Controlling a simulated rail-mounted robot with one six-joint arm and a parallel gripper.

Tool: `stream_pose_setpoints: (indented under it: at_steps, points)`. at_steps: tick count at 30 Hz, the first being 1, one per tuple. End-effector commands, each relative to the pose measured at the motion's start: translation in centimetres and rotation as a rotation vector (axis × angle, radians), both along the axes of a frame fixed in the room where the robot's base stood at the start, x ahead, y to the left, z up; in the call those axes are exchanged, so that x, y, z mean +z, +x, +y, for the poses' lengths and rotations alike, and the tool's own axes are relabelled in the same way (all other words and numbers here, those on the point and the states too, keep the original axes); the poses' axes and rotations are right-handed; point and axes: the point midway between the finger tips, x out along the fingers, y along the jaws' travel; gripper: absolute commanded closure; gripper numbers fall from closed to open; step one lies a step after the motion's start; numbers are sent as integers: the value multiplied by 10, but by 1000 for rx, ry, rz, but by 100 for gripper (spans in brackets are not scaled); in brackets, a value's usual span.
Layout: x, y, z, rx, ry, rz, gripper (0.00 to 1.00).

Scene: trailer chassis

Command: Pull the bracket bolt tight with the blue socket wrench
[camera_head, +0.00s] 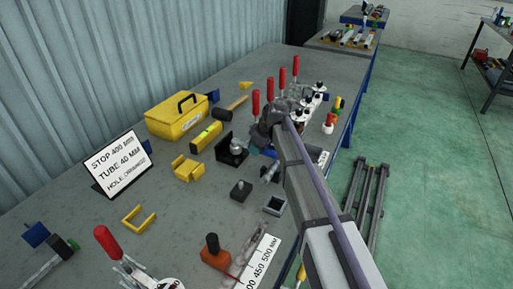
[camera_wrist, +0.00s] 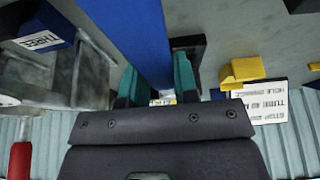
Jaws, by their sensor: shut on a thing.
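I cannot make out the wrench's socket or the bracket bolt in either view. A black bracket-like fixture (camera_head: 231,152) stands just left of my gripper.
Red-handled clamps (camera_head: 282,78) stand behind my gripper. A yellow toolbox (camera_head: 176,118), a level (camera_head: 206,136), a hammer (camera_head: 229,112) and yellow blocks (camera_head: 187,170) lie to the left. A block labelled THREE (camera_wrist: 42,30) is at left in the wrist view.

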Motion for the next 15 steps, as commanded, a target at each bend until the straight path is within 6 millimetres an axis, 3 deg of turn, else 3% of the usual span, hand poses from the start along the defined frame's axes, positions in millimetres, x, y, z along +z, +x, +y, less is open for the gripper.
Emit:
stream_pose_setpoints:
  at_steps: [4,15]
  points:
    - [0,0,0,0,0,0,100]
    - [0,-1,0,-3,0,0,100]
